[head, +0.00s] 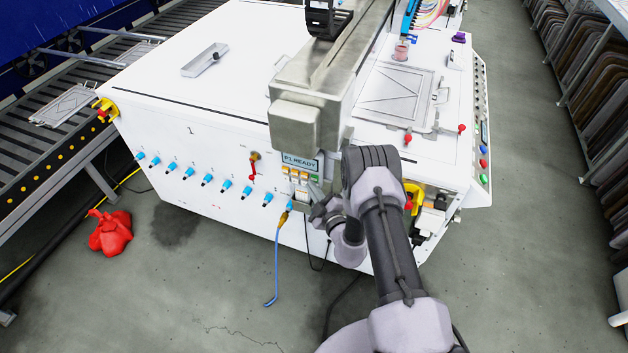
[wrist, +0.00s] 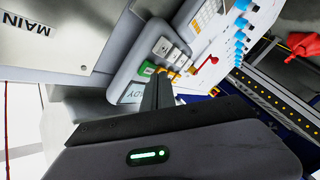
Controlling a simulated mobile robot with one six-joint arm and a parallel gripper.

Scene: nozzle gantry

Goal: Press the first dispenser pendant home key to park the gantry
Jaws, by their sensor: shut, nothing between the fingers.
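The dispenser pendant (head: 301,186) hangs at the front of the white machine, below the metal gantry block. Its display (head: 300,163) reads "P1 READY". In the wrist view the grey pendant body (wrist: 140,45) carries a green key (wrist: 147,69), orange keys (wrist: 166,71) and white keys (wrist: 163,46). My gripper (wrist: 160,82) is shut and empty, its dark fingertips in front of the pendant by the green and orange keys. I cannot tell whether they touch. The fingers hide part of the key face. In the head view my arm covers the pendant's right side.
The gantry block (head: 303,105) overhangs just above the pendant. A row of blue knobs (head: 207,180) and a red lever (head: 253,165) are on the machine's front. A blue hose (head: 276,265) hangs below. A red cloth (head: 110,232) lies on the floor at left.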

